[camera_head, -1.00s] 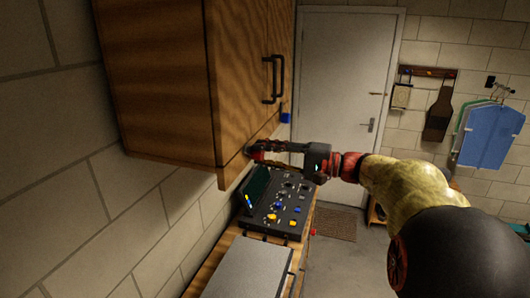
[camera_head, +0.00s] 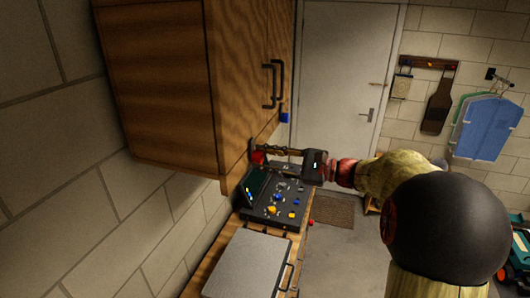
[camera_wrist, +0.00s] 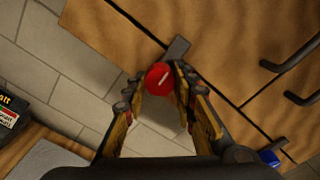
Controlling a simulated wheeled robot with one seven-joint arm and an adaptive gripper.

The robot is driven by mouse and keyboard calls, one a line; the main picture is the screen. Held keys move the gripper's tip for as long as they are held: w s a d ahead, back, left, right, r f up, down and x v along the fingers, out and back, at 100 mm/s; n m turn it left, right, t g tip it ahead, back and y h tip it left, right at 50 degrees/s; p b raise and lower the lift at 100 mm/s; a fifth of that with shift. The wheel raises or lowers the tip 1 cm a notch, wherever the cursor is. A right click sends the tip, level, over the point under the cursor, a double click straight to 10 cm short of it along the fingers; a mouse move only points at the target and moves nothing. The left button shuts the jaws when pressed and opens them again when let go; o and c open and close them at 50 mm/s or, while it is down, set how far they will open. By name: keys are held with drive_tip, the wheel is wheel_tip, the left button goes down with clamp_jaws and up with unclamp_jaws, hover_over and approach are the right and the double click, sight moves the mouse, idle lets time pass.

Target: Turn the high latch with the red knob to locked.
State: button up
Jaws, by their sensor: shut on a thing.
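The high latch has a red knob (camera_head: 258,157) at the lower edge of the wooden wall cabinet (camera_head: 160,90). My gripper (camera_wrist: 161,73) is shut on the red knob, one fingertip on each side. In the head view my gripper (camera_head: 265,151) reaches in from the right, and its fingers partly hide the latch.
A blue knob (camera_head: 284,118) sits farther along the cabinet, near the black door handles (camera_head: 270,85). Below are a dark control panel (camera_head: 272,200) with coloured knobs and a grey case (camera_head: 248,264).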

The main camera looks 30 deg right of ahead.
drive_tip(key=shift+m+p, duration=0.4)
drive_tip(key=shift+m, duration=0.1)
drive_tip(key=shift+f, duration=0.15)
drive_tip(key=o, duration=1.2)
drive_tip(key=shift+c, duration=0.2)
drive_tip(key=v, duration=1.2)
